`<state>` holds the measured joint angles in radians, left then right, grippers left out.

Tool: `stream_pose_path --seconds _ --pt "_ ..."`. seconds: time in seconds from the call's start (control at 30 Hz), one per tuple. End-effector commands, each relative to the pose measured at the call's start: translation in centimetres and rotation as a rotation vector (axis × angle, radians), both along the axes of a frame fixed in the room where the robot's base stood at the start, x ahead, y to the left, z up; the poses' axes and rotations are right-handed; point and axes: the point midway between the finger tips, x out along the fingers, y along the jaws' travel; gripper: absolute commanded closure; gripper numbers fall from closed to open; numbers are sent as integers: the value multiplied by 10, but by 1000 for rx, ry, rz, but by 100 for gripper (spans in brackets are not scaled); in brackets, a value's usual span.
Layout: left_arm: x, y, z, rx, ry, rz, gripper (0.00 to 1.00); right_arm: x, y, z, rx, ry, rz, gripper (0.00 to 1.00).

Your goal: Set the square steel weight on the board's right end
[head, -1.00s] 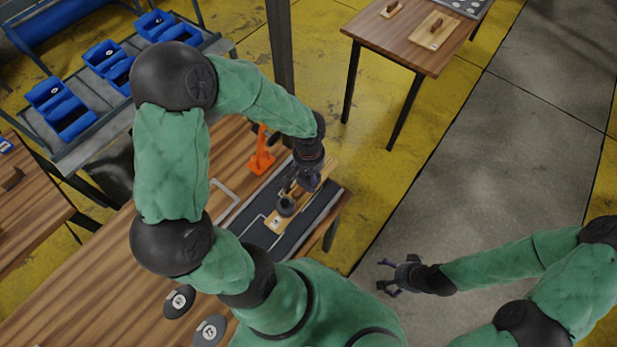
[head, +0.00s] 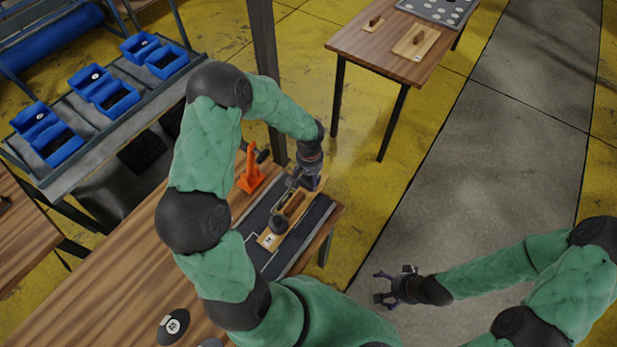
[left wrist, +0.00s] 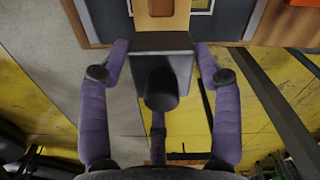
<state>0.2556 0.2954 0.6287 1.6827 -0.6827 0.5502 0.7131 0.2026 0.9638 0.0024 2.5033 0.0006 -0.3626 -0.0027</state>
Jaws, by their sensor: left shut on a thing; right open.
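The wooden board (head: 270,240) lies on a dark mat, with a dark round weight (head: 278,223) near its left end and a brown handle (head: 294,203) in its middle. The board's end and handle show at the top of the left wrist view (left wrist: 170,24). My left gripper (left wrist: 160,65) is shut on the square steel weight (left wrist: 160,41), a grey block with a dark round knob. In the head view the left gripper (head: 303,180) is at the board's far right end. Whether the weight touches the board is hidden. My right gripper (head: 388,287) is open and empty over the floor.
An orange stand (head: 250,172) is on the workbench (head: 130,265) just left of the mat. A dark disc with a number (head: 173,325) lies nearer. A second table (head: 385,50) stands beyond, and a rack with blue bins (head: 117,98) at left.

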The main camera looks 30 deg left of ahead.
Motion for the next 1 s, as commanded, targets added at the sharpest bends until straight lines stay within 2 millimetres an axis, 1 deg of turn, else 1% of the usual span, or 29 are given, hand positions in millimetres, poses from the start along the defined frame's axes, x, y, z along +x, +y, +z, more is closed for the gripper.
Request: stream_pose_path --seconds 0.07,0.13,0.3,0.37,0.63,0.77,0.8,0.87,1.0 --pt "4 2 -1 1 -5 1 94 0 0 0 0 0 0 13" --pt "7 2 -7 1 -3 1 94 0 0 -1 0 0 0 13" --pt "6 2 -28 1 -3 0 94 0 0 -2 0 0 0 13" --pt "7 2 -33 1 -4 1 94 0 0 -3 0 0 0 13" --pt "7 2 -34 1 -6 1 94 0 0 -3 0 0 0 13" --pt "7 2 -37 1 -6 1 94 0 0 -6 0 0 0 13" --pt "5 1 -37 -1 -1 0 27 0 0 -5 0 0 0 13" --pt "5 1 -37 0 -1 0 12 0 0 -5 0 0 0 13" --pt "5 1 -37 0 -1 0 12 0 0 -5 0 0 0 13"
